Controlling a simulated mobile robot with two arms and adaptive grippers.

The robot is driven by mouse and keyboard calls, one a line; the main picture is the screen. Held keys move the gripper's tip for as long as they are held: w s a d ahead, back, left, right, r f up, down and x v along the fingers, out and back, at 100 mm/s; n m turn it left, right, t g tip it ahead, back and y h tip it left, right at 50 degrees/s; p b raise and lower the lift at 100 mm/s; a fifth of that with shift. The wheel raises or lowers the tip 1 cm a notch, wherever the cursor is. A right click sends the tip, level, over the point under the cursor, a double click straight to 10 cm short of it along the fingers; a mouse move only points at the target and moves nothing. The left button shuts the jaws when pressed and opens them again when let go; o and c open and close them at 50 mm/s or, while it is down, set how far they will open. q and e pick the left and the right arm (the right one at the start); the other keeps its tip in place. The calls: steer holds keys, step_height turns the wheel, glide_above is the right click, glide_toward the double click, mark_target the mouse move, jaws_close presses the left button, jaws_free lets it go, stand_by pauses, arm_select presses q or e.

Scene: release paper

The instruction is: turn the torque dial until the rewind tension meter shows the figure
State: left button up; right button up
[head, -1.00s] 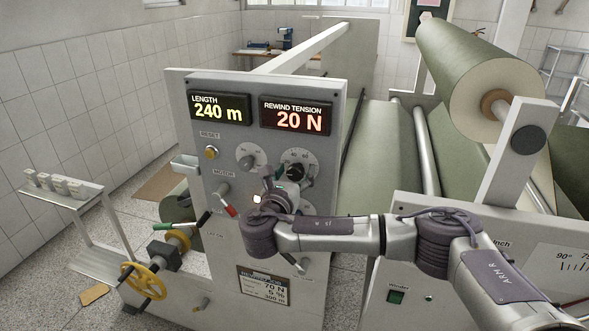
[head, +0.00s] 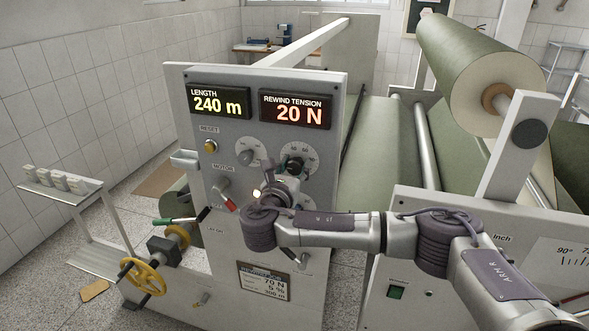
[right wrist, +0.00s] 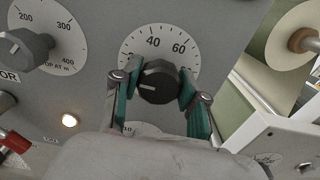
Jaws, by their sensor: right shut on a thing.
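The black torque dial (head: 294,164) with its white scale is on the grey panel, partly behind my right gripper (head: 289,176). In the right wrist view the dial (right wrist: 158,84) sits between the two green-padded fingers of the gripper (right wrist: 157,94), which is shut on it. The white mark on the dial points left. The rewind tension meter (head: 296,110) reads 20 N in orange. A plate (head: 264,282) low on the panel shows 70 N, 5 % and 300 m. My left gripper is not in view.
A length display (head: 220,102) reads 240 m. Left of the torque dial is another dial (right wrist: 31,46). A large green roll (head: 475,62) hangs at the upper right.

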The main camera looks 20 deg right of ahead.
steer(key=m+b, duration=0.1)
steer(key=m, duration=0.1)
steer(key=m+b, duration=0.4)
steer(key=shift+f, duration=0.35)
steer(key=m+b, duration=0.6)
steer(key=shift+s+f, duration=0.1)
steer(key=m+b, duration=0.4)
steer(key=m, duration=0.1)
steer(key=shift+m+b, duration=0.3)
steer(key=m+b, duration=0.2)
steer(key=m, duration=0.1)
steer(key=shift+m+b, duration=0.75)
steer(key=shift+m, duration=0.35)
steer(key=o, duration=1.1)
steer(key=shift+c, duration=0.2)
steer(key=shift+o, duration=0.4)
